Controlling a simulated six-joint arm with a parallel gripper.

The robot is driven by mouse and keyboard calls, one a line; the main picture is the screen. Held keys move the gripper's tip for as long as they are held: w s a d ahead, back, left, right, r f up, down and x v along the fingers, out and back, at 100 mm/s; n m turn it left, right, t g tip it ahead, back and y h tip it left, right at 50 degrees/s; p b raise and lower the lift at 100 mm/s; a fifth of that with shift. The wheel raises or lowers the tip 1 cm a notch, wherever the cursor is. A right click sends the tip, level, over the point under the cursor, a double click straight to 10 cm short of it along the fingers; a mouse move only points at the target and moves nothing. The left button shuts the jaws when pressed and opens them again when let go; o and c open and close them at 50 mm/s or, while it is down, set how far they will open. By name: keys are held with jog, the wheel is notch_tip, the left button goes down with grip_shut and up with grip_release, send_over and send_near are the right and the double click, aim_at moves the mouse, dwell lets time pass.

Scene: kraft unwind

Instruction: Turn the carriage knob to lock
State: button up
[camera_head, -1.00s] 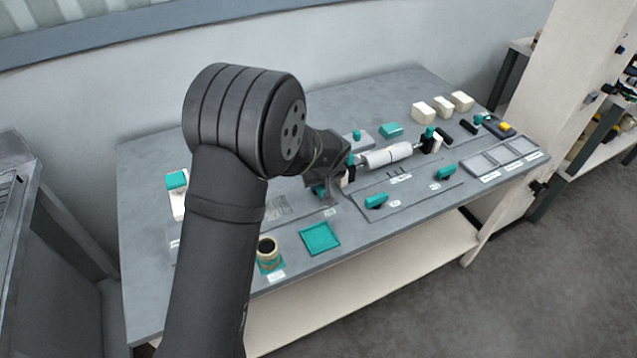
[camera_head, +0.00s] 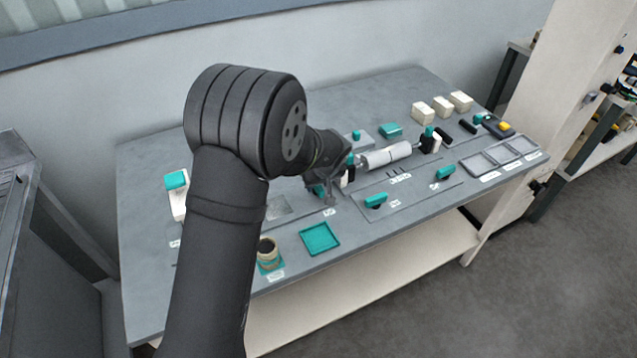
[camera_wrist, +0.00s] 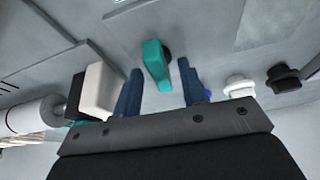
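A teal lever-shaped knob (camera_wrist: 155,66) shows in the wrist view, on a dark round base on the grey panel. I take it for the carriage knob; no readable label confirms this. My gripper (camera_wrist: 160,67) is open, with one blue finger on each side of the knob. A gap shows on both sides, so no firm grip is visible. In the head view my gripper (camera_head: 322,192) is low over the table beside the left end of the white roll (camera_head: 388,154). It hides most of the teal part (camera_head: 318,189) there.
In the wrist view a white block (camera_wrist: 98,90) stands close to the left finger, with white and black knobs (camera_wrist: 283,78) to the right. On the table (camera_head: 150,290) are two teal handles (camera_head: 376,201), a teal tray (camera_head: 320,238) and a ringed cup (camera_head: 267,250).

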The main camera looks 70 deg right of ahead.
jog(key=v, duration=1.7)
jog(key=shift+r, duration=0.15)
jog(key=shift+s+a, duration=0.1)
jog(key=shift+a, duration=0.05)
jog(key=x, duration=1.7)
jog(key=shift+d+f, duration=0.2)
jog(key=shift+r, duration=0.15)
